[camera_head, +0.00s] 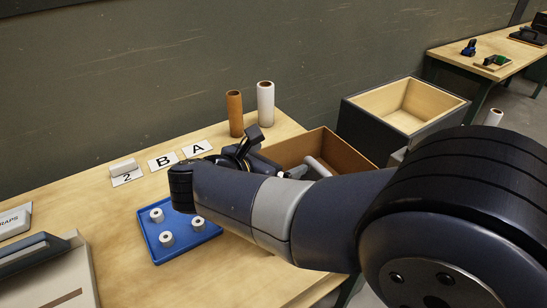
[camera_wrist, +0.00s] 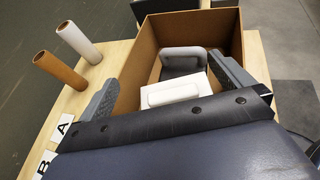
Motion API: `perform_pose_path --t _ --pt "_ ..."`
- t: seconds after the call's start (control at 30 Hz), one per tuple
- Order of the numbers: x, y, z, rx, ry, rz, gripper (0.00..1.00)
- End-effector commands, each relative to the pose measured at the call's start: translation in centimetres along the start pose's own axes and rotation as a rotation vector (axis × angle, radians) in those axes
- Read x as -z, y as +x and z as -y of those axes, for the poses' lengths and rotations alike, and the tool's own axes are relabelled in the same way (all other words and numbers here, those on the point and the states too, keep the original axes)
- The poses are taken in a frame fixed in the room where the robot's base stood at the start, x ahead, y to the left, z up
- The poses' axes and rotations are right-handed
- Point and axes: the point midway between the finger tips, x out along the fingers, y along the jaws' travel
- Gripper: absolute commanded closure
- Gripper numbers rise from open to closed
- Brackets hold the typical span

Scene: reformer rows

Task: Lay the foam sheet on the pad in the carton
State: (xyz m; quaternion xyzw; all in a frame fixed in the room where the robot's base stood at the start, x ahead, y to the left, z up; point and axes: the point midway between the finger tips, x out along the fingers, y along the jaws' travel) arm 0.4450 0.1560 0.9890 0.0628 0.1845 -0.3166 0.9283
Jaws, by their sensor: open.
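The brown open carton (camera_head: 345,150) stands at the table's right end; it also shows in the wrist view (camera_wrist: 150,45). Inside it in the wrist view lies a white flat block (camera_wrist: 172,93) with a smaller raised slab on top. I cannot tell which part is the foam sheet and which the pad. Behind it is a dark grey piece with a pale rounded rim (camera_wrist: 183,51). My gripper (camera_wrist: 163,70) is open at the carton, its fingers apart on either side of the white block. In the head view my arm hides much of the carton and gripper.
A brown tube (camera_head: 235,114) and a white tube (camera_head: 265,110) stand behind the carton's left side. Cards B (camera_head: 163,161) and A (camera_head: 196,148) lie left of it. A blue tray (camera_head: 154,232) holds white rolls. A dark bin (camera_head: 365,126) stands beyond the carton.

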Motion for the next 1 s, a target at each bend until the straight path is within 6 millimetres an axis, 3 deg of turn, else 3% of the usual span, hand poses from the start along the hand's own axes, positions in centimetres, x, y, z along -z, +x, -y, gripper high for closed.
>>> perform_pose_path --t 0.3,0.5,0.7,1.0 --pt "-0.1 -6.7 -0.1 -0.007 -0.001 -0.001 0.0" --pt "-0.1 -10.1 -0.1 -0.004 -0.001 0.0 0.0" --pt "-0.1 -11.8 0.0 -0.001 -0.001 0.0 0.0" --pt "-0.1 -12.1 0.0 0.0 -0.001 0.0 0.0"
